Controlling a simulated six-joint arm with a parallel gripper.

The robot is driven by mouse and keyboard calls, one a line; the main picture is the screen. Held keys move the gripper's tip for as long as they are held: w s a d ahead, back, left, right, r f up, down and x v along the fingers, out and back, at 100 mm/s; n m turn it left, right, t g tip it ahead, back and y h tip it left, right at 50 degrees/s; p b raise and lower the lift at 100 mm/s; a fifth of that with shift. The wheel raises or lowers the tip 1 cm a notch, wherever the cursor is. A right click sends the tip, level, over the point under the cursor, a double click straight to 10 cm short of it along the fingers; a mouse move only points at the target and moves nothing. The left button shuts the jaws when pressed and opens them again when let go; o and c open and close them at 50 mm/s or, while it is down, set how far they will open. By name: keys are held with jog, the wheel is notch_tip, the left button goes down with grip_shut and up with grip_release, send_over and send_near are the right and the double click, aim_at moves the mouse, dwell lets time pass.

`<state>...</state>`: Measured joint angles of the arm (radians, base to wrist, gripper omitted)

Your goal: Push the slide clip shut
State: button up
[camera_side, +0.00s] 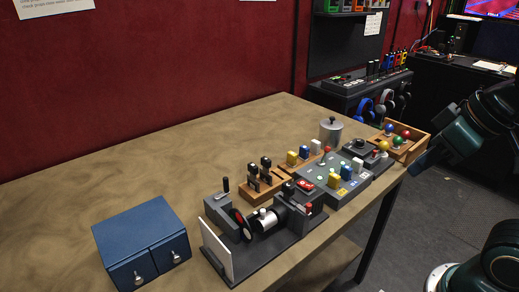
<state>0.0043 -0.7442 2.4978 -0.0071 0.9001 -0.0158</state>
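A grey bench device (262,238) stands near the table's front edge, with an upright white panel, dark round discs and a silver cylinder. It has a black-handled lever at its left and red-topped parts at its right. I cannot single out the slide clip at this size, or tell whether one is open or shut; it may be part of this device. My arm comes in from the right edge, and its dark green end (426,162) is beyond the table's right end, well away from the device. The fingers are not clear, and I see nothing held.
A blue two-drawer box (142,243) stands at the front left. The table's back left is clear.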

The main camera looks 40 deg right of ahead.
jog(key=shift+w, duration=0.15)
grip_shut()
jog(key=w+f+n+g+y, duration=0.2)
jog(key=w+n, duration=0.3)
jog(key=n, duration=0.7)
jog(key=w+d+f+n+g+y, duration=0.1)
jog(key=w+n+y, duration=0.4)
jog(key=n, duration=0.8)
notch_tip(320, 180, down, 2)
jog(key=shift+w+d+f+n+g, duration=0.2)
jog(key=shift+d+n+g, duration=0.1)
jog(key=shift+g, duration=0.6)
